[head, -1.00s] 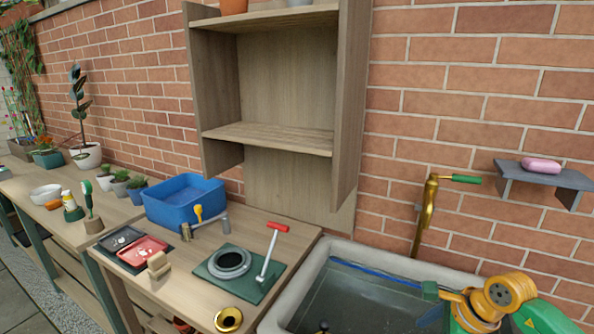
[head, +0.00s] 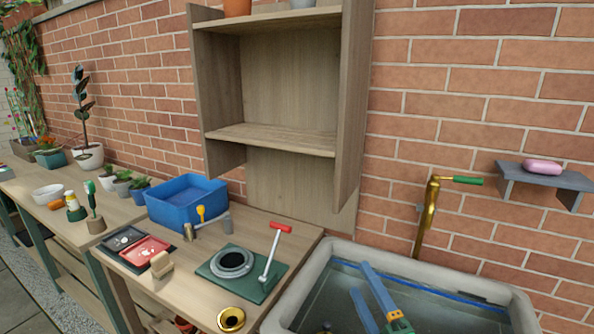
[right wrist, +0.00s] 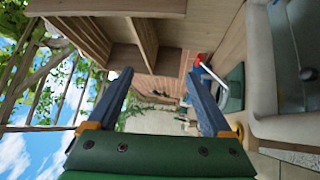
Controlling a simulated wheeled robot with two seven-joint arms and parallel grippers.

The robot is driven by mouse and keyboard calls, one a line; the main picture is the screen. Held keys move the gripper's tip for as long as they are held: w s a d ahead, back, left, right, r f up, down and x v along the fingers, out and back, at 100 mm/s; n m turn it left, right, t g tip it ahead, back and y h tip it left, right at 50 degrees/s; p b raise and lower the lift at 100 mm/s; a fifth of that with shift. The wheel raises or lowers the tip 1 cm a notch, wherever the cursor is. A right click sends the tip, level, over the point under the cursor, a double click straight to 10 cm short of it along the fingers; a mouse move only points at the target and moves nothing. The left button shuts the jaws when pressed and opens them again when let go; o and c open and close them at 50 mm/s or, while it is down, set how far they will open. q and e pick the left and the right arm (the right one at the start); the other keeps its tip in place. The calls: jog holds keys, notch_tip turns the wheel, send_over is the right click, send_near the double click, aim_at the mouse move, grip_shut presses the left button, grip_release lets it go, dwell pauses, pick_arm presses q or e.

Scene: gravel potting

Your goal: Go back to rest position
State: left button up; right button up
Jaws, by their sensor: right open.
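My right gripper (head: 360,279) shows at the bottom right of the head view, in front of the stone sink. Its two blue fingers are apart, with nothing between them. In the right wrist view the fingers (right wrist: 157,64) also stand wide apart and empty. My left gripper is in neither view.
The stone sink (head: 513,301) has a brass tap (head: 428,215) behind it. The wooden bench (head: 290,240) to its left holds a green plate with a grey ring (head: 232,262), a red-handled lever (head: 274,249), a blue tub (head: 185,203) and trays. A wooden shelf unit (head: 270,137) stands above.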

jog(key=s+d+f+m+g+h, duration=0.4)
jog(key=s+f+m, duration=0.1)
jog(key=f+m, duration=0.25)
jog(key=s+d+f+m+g+h, duration=0.3)
jog(key=s+f+m+g, duration=0.2)
jog(key=f+m, duration=0.3)
jog(key=s+a+f+m+g+y, duration=0.1)
jog(key=s+f+g, duration=0.25)
jog(key=s, duration=0.35)
jog(key=s+a+f+m+g+y, duration=0.1)
jog(key=s+f+m+g, duration=0.2)
jog(key=s, duration=0.4)
jog(key=s+f+n+g, duration=0.1)
jog(key=s+f, duration=0.1)
jog(key=f, duration=0.8)
jog(key=s+f+g, duration=0.1)
jog(key=s+f, duration=0.1)
jog(key=f, duration=0.8)
jog(key=s+d+f+g, duration=0.1)
jog(key=s+f, duration=0.7)
jog(key=s, duration=0.3)
jog(key=shift+d+f, duration=0.3)
jog(key=shift+d, duration=0.05)
jog(key=shift+n, duration=0.25)
